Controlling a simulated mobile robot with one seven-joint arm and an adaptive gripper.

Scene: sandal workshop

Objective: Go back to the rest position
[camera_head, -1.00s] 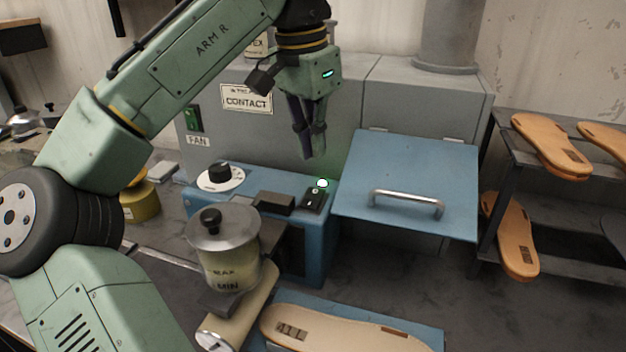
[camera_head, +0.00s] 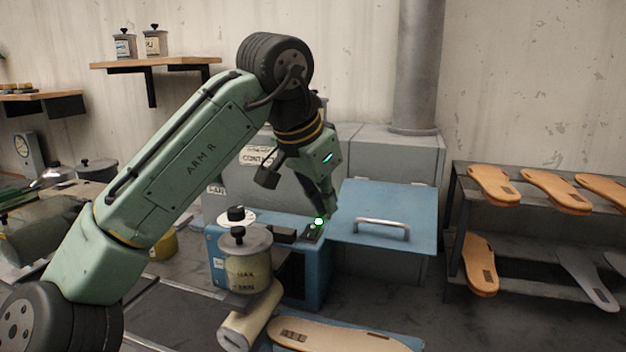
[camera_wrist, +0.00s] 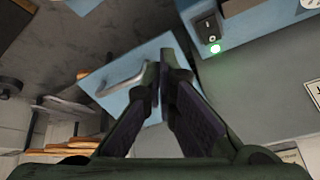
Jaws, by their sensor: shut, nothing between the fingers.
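My gripper (camera_head: 326,205) hangs at the end of my green arm, just above and behind the lit switch box. Its fingers are shut and empty, pointing down; the closed tips also show in the wrist view (camera_wrist: 165,62). The small switch box (camera_head: 313,233) has a glowing green lamp (camera_head: 318,221) and sits on the blue machine (camera_head: 315,270). In the wrist view the switch (camera_wrist: 207,26) and the green lamp (camera_wrist: 215,48) lie to the right of the fingertips, apart from them. The blue lid with a metal handle (camera_head: 382,224) is right of the gripper.
A glue pot (camera_head: 243,265) stands in front of the machine. A sole (camera_head: 335,336) lies on a blue mat at the front. A rack at right holds several soles (camera_head: 493,187). A shelf (camera_head: 160,64) with two jars is on the back wall. Open air surrounds the upper arm.

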